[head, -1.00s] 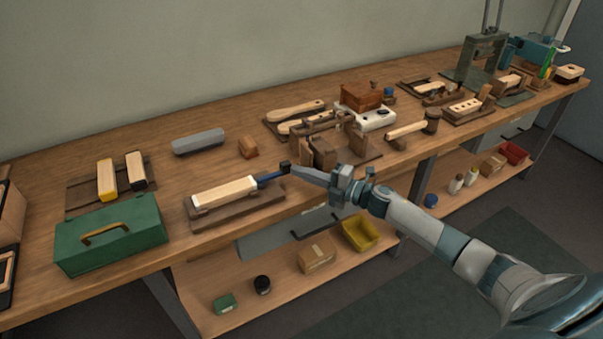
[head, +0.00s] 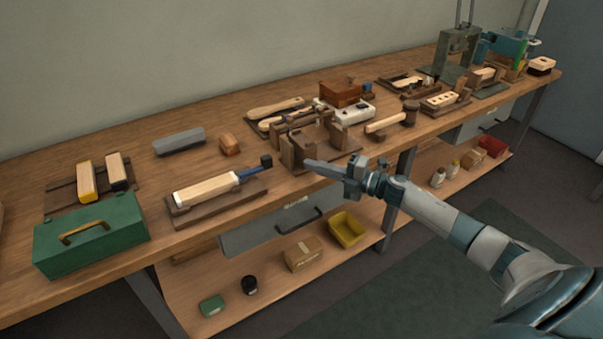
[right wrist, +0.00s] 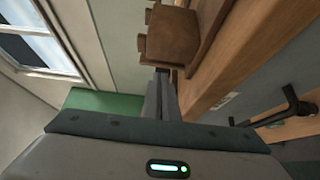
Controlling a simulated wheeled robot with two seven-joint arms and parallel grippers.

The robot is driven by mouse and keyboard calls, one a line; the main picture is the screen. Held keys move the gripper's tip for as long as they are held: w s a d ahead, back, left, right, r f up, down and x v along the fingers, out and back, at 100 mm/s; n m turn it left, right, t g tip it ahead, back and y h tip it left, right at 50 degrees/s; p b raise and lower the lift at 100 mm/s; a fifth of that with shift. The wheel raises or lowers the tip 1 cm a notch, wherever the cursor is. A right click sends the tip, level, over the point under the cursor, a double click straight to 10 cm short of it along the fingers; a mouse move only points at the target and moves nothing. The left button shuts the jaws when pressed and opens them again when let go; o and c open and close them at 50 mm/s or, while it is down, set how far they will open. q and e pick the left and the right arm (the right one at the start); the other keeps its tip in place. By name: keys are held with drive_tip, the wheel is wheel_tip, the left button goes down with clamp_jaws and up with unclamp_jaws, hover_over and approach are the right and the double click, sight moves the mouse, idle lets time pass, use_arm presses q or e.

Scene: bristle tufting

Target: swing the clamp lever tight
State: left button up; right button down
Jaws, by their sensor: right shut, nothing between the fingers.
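The clamp fixture is a brown base (head: 240,202) near the bench's front edge with a pale wooden block (head: 207,187) lying on it. Its blue lever (head: 250,173) sticks out past the block's right end, up and to the right, and ends in a black knob (head: 266,161). My right gripper (head: 308,163) is shut and empty, just right of the knob with a visible gap, in front of a brown wooden stand. In the right wrist view its fingers (right wrist: 160,97) show close together; I cannot make out the lever there. My left gripper is not in view.
The brown wooden stand (head: 299,154) is close behind my right fingers, also in the right wrist view (right wrist: 172,38). A small wooden block (head: 229,145), a grey bar (head: 179,141) and a green toolbox (head: 92,236) are left. A drawer with a dark handle (head: 299,221) lies below the bench edge.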

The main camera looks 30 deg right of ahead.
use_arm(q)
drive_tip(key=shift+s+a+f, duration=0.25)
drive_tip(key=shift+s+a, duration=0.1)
use_arm(e)
drive_tip(key=shift+s+d, duration=0.2)
drive_tip(key=shift+d, duration=0.95)
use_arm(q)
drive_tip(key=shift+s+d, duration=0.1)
